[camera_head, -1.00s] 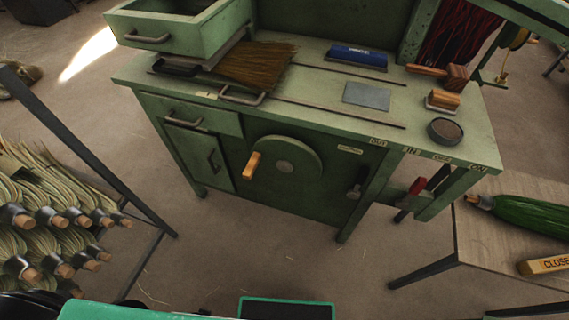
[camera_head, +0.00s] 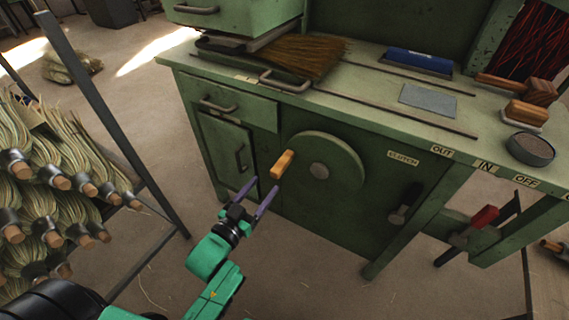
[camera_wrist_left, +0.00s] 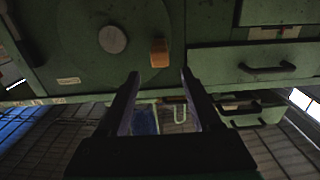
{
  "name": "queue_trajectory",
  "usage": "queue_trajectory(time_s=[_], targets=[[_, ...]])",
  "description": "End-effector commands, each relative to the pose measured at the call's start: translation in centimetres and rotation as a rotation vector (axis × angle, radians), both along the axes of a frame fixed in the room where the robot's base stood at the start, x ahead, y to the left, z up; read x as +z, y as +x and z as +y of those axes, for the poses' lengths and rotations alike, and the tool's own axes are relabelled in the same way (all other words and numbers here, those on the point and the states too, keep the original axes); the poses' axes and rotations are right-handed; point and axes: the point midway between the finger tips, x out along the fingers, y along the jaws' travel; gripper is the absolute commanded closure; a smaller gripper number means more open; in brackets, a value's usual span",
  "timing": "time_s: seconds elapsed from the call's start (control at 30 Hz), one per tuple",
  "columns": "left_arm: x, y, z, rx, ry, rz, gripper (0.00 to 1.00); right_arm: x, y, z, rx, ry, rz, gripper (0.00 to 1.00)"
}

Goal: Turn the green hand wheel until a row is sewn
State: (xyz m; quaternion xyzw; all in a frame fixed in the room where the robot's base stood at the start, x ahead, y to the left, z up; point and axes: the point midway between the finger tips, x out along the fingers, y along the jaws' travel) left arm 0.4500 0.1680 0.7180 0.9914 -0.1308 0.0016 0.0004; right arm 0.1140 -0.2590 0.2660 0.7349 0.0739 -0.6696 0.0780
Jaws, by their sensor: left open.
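The green hand wheel (camera_head: 337,166) is on the front of the green machine bench, with a grey hub and a wooden handle (camera_head: 283,164) at its left side. The wheel also shows in the left wrist view (camera_wrist_left: 84,38), with the handle (camera_wrist_left: 159,52) just beyond the fingers. My left gripper (camera_head: 257,190) is open and empty, in front of the wheel and a little below and left of the handle. In the left wrist view the handle appears between the lines of the two fingers (camera_wrist_left: 160,76), not gripped. A broom head (camera_head: 300,58) lies on the bench top.
A rack of broom bundles (camera_head: 50,190) stands at the left. Drawer handles (camera_head: 218,107) stick out left of the wheel. A clutch lever (camera_head: 404,203) and a red-handled lever (camera_head: 484,216) are to the right. The floor in front is mostly clear.

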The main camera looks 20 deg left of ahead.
Motion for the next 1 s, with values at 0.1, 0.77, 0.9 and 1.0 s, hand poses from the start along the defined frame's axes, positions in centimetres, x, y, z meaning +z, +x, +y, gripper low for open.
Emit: queue_trajectory(time_s=[0.1,0.77,0.9,1.0], targets=[[0.1,3.2,-0.8,0.000,-0.002,-0.006,0.35,-0.3,0.0,0.0,0.000,0.000,0.000,0.50],[0.0,11.7,-3.1,0.001,0.001,0.002,0.35,-1.0,0.0,0.0,0.000,-0.001,0.001,0.50],[0.0,11.7,-3.1,0.001,0.001,0.002,0.77,-1.0,0.0,-0.1,0.000,-0.001,0.000,0.50],[0.0,11.7,-3.1,0.001,0.001,0.002,1.00,-1.0,0.0,-0.1,0.000,-0.001,0.000,0.50]])
